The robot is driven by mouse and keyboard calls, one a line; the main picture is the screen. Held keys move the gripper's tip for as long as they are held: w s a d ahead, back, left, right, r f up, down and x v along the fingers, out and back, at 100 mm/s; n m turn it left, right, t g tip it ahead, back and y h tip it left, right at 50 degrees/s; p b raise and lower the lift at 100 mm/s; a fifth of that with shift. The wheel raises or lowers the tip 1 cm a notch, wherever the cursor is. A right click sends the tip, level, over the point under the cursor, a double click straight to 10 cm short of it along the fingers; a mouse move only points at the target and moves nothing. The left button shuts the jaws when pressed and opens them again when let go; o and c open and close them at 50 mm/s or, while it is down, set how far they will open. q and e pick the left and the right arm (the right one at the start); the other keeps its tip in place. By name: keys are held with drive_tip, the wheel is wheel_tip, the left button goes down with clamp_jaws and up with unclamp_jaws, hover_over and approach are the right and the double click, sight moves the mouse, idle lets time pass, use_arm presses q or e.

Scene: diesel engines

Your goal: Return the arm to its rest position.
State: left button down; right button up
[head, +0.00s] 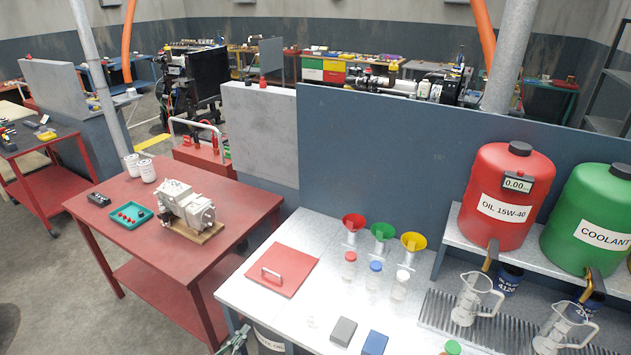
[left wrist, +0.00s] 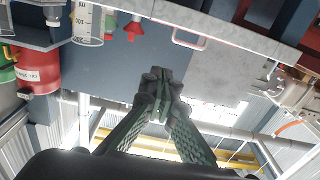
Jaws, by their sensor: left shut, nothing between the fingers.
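My left gripper (head: 238,339) shows at the bottom edge of the head view, low beside the front left corner of the metal workbench (head: 232,291). Only its dark green fingers are visible there; most of the arm is out of frame. In the left wrist view the left gripper (left wrist: 160,88) has its fingers together, with nothing held between them. My right gripper is not in view.
The workbench holds a red plate with a handle (head: 283,269), red, green and yellow funnels (head: 382,232), bottles and jugs. A red oil tank (head: 506,200) and a green coolant tank (head: 590,222) stand right. A red table (head: 150,220) carries a pump (head: 187,207). Floor is clear at lower left.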

use_arm(q)
drive_tip(key=s+a+f+n+g+y, duration=0.1)
drive_tip(key=s+a+f+y, duration=0.2)
drive_tip(key=f, duration=0.7)
drive_tip(key=s+a+f+n+g+y, duration=0.15)
drive_tip(key=a+f, duration=0.35)
drive_tip(key=f, duration=0.6)
drive_tip(key=s+a+f+g+y, duration=0.1)
drive_tip(key=s+a+f+g, duration=0.15)
drive_tip(key=s+f, duration=0.6)
drive_tip(key=s+a+f+g+y, duration=0.2)
drive_tip(key=s+a+f, duration=0.1)
drive_tip(key=s+f, duration=0.5)
drive_tip(key=s+f+g, duration=0.2)
drive_tip(key=s+f, duration=0.4)
drive_tip(key=s, duration=0.6)
drive_tip(key=s+d+f+n+g+y, duration=0.1)
drive_tip(key=s+f+g, duration=0.2)
drive_tip(key=s, duration=0.9)
drive_tip(key=s+d+f+g, duration=0.1)
drive_tip(key=s+f+g, duration=0.2)
drive_tip(key=s+f, duration=0.6)
drive_tip(key=s, duration=0.4)
drive_tip(key=shift+d+n, duration=0.2)
drive_tip(key=shift+n, duration=0.15)
